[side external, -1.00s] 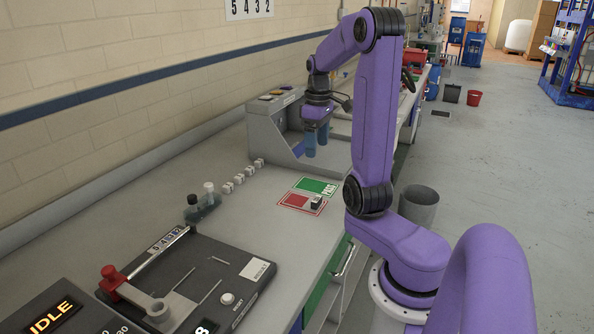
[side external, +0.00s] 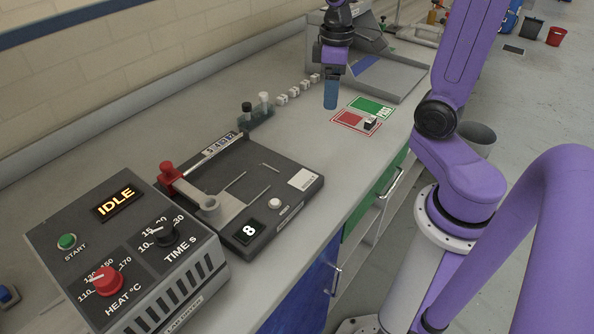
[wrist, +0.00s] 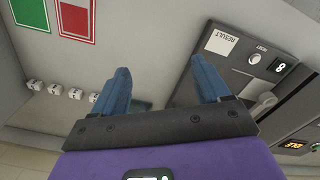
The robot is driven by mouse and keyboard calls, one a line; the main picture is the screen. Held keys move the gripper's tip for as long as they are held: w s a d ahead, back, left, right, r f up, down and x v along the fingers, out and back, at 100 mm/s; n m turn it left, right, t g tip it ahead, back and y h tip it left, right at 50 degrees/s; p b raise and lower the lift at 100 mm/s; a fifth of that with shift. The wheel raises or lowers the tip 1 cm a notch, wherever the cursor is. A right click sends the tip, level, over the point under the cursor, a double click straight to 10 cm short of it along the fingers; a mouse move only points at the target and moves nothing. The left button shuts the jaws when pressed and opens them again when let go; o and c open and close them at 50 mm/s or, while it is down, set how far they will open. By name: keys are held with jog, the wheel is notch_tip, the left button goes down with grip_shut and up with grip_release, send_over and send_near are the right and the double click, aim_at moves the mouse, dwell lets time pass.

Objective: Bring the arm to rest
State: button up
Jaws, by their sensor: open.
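My gripper (side external: 330,95) hangs pointing down above the bench, beside the green mat (side external: 371,105) and red mat (side external: 350,121) in the side view. In the wrist view my gripper (wrist: 160,68) has its two blue fingers wide apart, with nothing between them but bench surface. It is clear of the bench. A small dark-and-white cube (side external: 371,123) sits at the corner of the red mat, apart from the gripper.
Several white cubes (side external: 295,93) stand in a row towards the wall. Two bottles (side external: 256,108) stand by the black test device (side external: 265,190). The heater box (side external: 125,240) reads IDLE. A grey sloped unit (side external: 375,65) stands beyond the gripper.

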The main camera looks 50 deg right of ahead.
jog(key=s+a+f+n, duration=0.1)
jog(key=s+a+n, duration=0.2)
jog(key=s+a, duration=0.3)
jog(key=s+a+f+n, duration=0.1)
jog(key=s+a+n, duration=0.3)
jog(key=s, duration=0.7)
jog(key=shift+s+a+f, duration=0.2)
jog(key=shift+a+f, duration=0.05)
jog(key=shift+a, duration=0.95)
